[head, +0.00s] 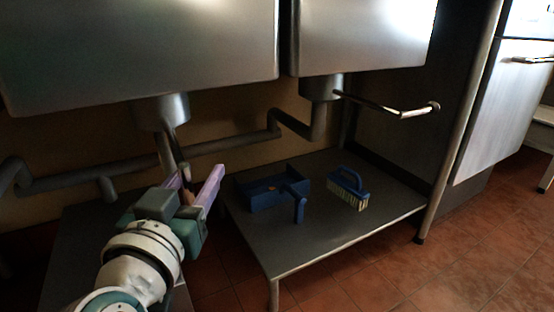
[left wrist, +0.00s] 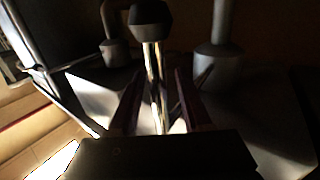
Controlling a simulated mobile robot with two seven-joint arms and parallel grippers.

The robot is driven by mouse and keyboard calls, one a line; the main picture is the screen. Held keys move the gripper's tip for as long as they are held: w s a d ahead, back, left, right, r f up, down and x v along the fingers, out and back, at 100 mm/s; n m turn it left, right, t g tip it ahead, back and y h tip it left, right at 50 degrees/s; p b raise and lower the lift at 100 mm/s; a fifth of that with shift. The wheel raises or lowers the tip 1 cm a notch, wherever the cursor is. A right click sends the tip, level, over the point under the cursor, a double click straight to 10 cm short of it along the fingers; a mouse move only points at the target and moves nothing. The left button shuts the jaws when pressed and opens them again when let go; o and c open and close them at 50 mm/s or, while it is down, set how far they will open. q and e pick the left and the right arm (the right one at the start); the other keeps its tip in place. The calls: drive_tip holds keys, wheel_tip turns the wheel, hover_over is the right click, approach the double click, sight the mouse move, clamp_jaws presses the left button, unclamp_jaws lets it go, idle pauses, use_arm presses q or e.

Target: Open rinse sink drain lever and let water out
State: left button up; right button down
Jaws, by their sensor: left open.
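Two metal sink basins hang overhead, a left one (head: 140,50) and a right one (head: 362,35). I cannot tell which is the rinse sink. The right drain (head: 322,88) has a bent metal lever (head: 385,106) reaching out to the right. A thin rod (head: 174,142) comes down from the left drain (head: 163,110) towards my left gripper (head: 204,172). The gripper is open below the left basin. In the left wrist view, a shiny rod (left wrist: 154,75) with a dark knob (left wrist: 150,20) shows between the open fingers; contact is unclear. My right gripper is out of view.
Grey pipes (head: 225,143) run along the wall behind. A metal leg (head: 462,120) stands at the right. Tiled floor (head: 480,240) is clear in front.

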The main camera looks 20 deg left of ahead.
use_arm(q)
clamp_jaws()
idle(1.4)
